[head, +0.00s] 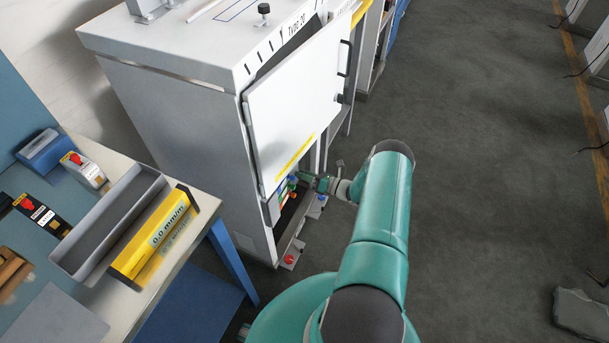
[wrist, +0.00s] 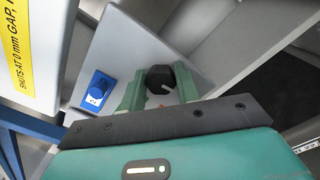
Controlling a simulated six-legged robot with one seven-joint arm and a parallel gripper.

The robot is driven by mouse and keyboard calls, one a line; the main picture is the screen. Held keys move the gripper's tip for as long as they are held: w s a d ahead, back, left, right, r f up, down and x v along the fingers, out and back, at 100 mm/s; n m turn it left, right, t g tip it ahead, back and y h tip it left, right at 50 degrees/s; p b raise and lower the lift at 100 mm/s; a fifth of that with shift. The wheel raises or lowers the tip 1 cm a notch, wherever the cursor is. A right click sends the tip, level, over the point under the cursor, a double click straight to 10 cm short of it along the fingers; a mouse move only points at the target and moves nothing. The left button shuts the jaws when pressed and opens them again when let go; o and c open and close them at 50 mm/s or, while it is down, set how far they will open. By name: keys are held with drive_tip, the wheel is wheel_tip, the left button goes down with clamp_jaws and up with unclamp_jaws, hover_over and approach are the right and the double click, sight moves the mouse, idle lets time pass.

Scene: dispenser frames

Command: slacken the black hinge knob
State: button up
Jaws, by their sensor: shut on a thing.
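The black hinge knob (wrist: 160,76) shows in the wrist view, round with a pale line on its face, in front of a grey plate. My gripper (wrist: 160,86) is shut on it, with one green finger on each side of the knob. In the head view my gripper (head: 302,178) reaches to the lower part of the grey cabinet (head: 180,120), below the white door (head: 296,105). The knob itself cannot be made out there.
A blue knob or latch (wrist: 97,91) sits on the plate to the left of the black knob. The door's yellow label (wrist: 17,45) is close at upper left. A workbench with a grey tray (head: 85,235) and a yellow block (head: 155,240) stands at left.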

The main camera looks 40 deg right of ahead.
drive_tip(key=n, duration=1.8)
drive_tip(key=shift+s+a+n, duration=0.2)
drive_tip(key=shift+a+n, duration=0.05)
drive_tip(key=shift+n, duration=0.05)
drive_tip(key=shift+f, duration=0.1)
idle(0.3)
drive_tip(key=o, duration=1)
drive_tip(key=shift+c, duration=0.2)
drive_tip(key=v, duration=1.3)
drive_tip(key=shift+s+d, duration=0.25)
drive_tip(key=shift+s, duration=0.05)
